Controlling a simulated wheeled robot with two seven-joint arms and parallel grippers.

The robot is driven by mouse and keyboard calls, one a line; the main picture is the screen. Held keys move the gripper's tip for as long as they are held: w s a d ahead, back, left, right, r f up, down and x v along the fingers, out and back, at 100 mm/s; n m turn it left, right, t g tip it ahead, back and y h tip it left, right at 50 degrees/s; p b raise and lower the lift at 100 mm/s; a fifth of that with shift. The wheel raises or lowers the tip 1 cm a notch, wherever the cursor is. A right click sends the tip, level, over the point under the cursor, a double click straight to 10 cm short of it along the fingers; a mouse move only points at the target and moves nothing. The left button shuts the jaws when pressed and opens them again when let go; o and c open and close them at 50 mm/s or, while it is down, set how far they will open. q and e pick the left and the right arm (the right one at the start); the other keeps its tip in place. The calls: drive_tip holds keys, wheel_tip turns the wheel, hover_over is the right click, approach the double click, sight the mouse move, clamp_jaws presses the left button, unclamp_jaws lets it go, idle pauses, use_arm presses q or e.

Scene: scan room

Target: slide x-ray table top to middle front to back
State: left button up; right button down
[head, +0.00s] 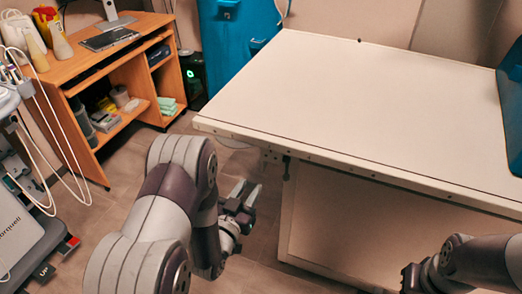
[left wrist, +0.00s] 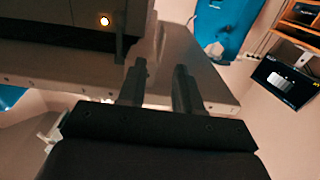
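The x-ray table top (head: 360,100) is a large white slab in the head view, with a row of small holes along its front edge. A dark knob or lever (head: 287,166) hangs under that edge near its left end.
A wooden desk (head: 105,75) with shelves stands at the back left. Medical equipment (head: 25,225) with white cables is at the left. A blue cabinet (head: 232,45) stands behind the table, and a blue object (head: 512,100) is at its right end.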

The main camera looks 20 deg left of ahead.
sight(261, 166)
use_arm(q)
drive_tip(key=w+b, duration=0.1)
drive_tip(key=w, duration=1)
drive_tip(key=shift+w+d+r, duration=0.1)
drive_tip(key=shift+w+d, duration=0.05)
drive_tip(key=shift+w, duration=0.25)
drive_tip(key=shift+s, duration=0.1)
clamp_jaws()
